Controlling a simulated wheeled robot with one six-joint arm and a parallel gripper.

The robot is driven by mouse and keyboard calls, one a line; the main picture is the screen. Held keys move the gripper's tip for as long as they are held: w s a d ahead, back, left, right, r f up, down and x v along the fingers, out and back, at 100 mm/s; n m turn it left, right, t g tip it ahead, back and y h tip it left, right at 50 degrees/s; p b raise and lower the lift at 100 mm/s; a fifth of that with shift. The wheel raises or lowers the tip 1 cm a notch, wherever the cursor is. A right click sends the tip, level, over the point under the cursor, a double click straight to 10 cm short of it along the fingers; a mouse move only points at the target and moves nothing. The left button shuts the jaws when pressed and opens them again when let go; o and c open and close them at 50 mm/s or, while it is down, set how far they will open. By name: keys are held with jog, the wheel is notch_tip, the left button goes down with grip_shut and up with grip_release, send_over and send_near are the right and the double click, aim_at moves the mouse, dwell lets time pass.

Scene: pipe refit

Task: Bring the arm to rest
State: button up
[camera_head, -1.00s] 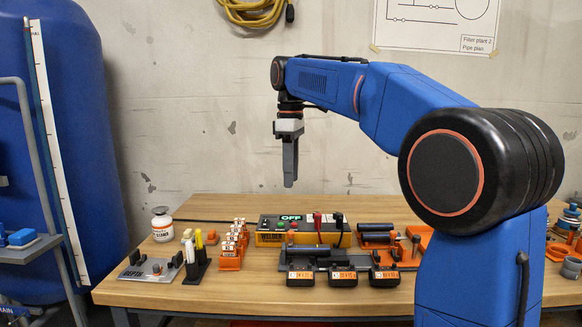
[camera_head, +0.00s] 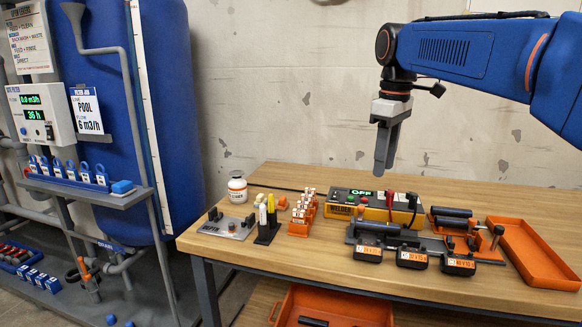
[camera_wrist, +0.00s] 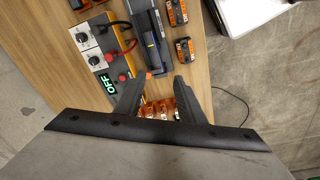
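My gripper (camera_head: 386,146) hangs pointing down from my blue arm, high above the workbench (camera_head: 490,192) and over the back of the yellow welder box (camera_head: 341,209). In the wrist view my gripper (camera_wrist: 157,84) shows its two dark fingers spread apart with a gap between the tips. Nothing is held between them. The welder box (camera_wrist: 97,51) with its lit OFF display lies below, and so does the orange rack (camera_wrist: 160,108), partly hidden by the fingers.
An empty orange tray (camera_head: 545,262) lies at the bench's right. Black-and-orange blocks (camera_head: 411,257) line the front edge. A white bottle (camera_head: 237,188) and a depth plate (camera_head: 228,227) stand left. A blue tank (camera_head: 100,120) and control box (camera_head: 40,112) are further left. Air around the gripper is clear.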

jog(key=s+d+f+m+t, duration=0.2)
jog(key=s+f+m, duration=0.2)
jog(key=s+f, duration=0.9)
jog(key=s+d+f+m+t, duration=0.1)
jog(key=s+f+m, duration=0.4)
jog(key=s+f, duration=0.8)
jog(key=shift+s+d+f+t, duration=0.25)
jog(key=shift+d+t, duration=0.15)
jog(key=shift+d, duration=0.4)
